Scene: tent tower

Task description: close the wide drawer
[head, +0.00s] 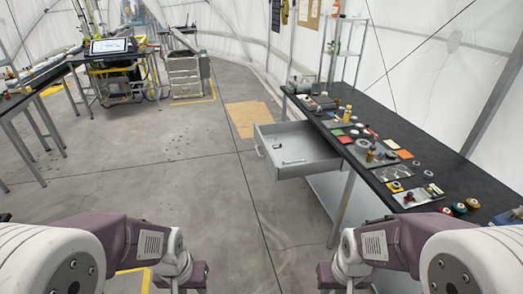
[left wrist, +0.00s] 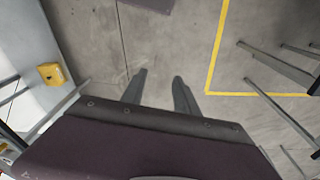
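The wide drawer (head: 270,157) is a light grey box under the black-topped workbench (head: 425,172) on the right in the head view. My right gripper is out of view.
Many small parts and coloured pads lie on the bench top. A bench leg (head: 343,208) stands just right of the drawer. The concrete floor (head: 160,180) left of the drawer is clear.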

